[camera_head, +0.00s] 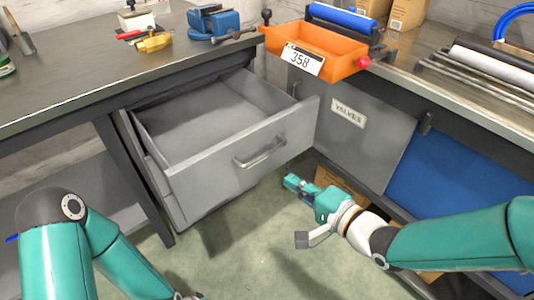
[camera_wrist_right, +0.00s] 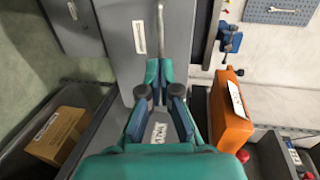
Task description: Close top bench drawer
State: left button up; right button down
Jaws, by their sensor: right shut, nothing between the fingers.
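The top bench drawer (camera_head: 222,160) is grey and stands pulled out from under the left bench, its empty inside showing. Its bar handle (camera_head: 260,152) is on the front panel, and the handle also shows in the right wrist view (camera_wrist_right: 139,37). My right gripper (camera_head: 292,183) is shut and empty, in front of the drawer and to the right of the handle, apart from it. In the right wrist view the gripper (camera_wrist_right: 160,75) points toward the drawer front; whether it touches is unclear. My left arm is at the lower left; its gripper is cut off below the frame.
A grey cabinet door labelled VALVES (camera_head: 350,130) is right of the drawer. An orange bin (camera_head: 318,48) marked 358 and a blue vise (camera_head: 214,22) sit on the benches. A cardboard box (camera_wrist_right: 57,135) is on the lower shelf. Green floor lies in front.

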pick_arm(q)
jog(key=shift+r, duration=0.35)
pick_arm(e)
jog(key=x, duration=0.9)
jog(key=shift+w+f, duration=0.2)
